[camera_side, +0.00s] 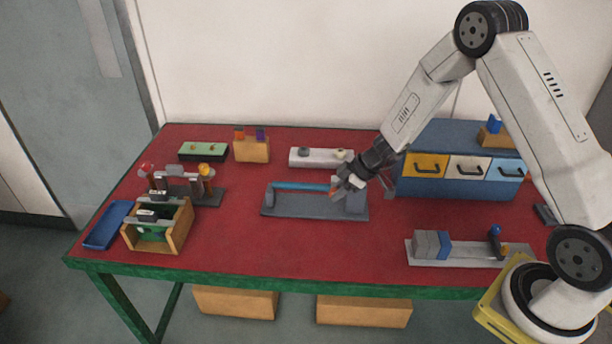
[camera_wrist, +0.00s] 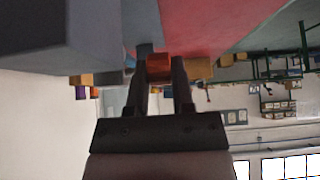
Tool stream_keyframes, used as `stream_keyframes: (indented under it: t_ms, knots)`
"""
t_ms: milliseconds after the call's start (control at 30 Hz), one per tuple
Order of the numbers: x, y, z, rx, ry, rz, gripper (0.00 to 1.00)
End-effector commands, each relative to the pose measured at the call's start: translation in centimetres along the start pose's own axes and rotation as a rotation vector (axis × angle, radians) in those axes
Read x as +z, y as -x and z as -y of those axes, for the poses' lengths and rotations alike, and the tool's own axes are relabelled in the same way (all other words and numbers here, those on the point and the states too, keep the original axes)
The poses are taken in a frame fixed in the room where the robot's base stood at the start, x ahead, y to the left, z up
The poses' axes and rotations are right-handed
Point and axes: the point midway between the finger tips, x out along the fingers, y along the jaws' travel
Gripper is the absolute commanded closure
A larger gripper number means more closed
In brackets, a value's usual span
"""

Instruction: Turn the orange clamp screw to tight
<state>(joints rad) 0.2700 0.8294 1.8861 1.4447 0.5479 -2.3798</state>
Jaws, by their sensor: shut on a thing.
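The orange clamp screw (camera_wrist: 159,68) is between the two fingers of my gripper (camera_wrist: 161,70) in the wrist view. My gripper is shut on it. In the side view, a bit of orange shows at the tip of my gripper (camera_side: 340,185), mostly hidden by the fingers. The screw is at the right end of a grey fixture (camera_side: 300,206), which has a flat base, a blue bar (camera_side: 300,186) along its back and a grey upright block (camera_side: 356,201) at the right. How far the screw is turned cannot be told.
A blue cabinet (camera_side: 458,189) with yellow, white and blue drawers stands close to the right of my gripper. A white block with knobs (camera_side: 320,163) lies behind the fixture. A wooden box (camera_side: 181,232) is at the left. The red table (camera_side: 300,250) is clear in front.

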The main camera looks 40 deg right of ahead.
Motion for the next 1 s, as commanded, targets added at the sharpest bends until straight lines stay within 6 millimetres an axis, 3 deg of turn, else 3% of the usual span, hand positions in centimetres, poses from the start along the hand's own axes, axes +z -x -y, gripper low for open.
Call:
stream_keyframes:
  t_ms: [1000]
  knots:
    - [0.46, -0.10, -0.03, 0.001, 0.001, -0.323, 1.00]
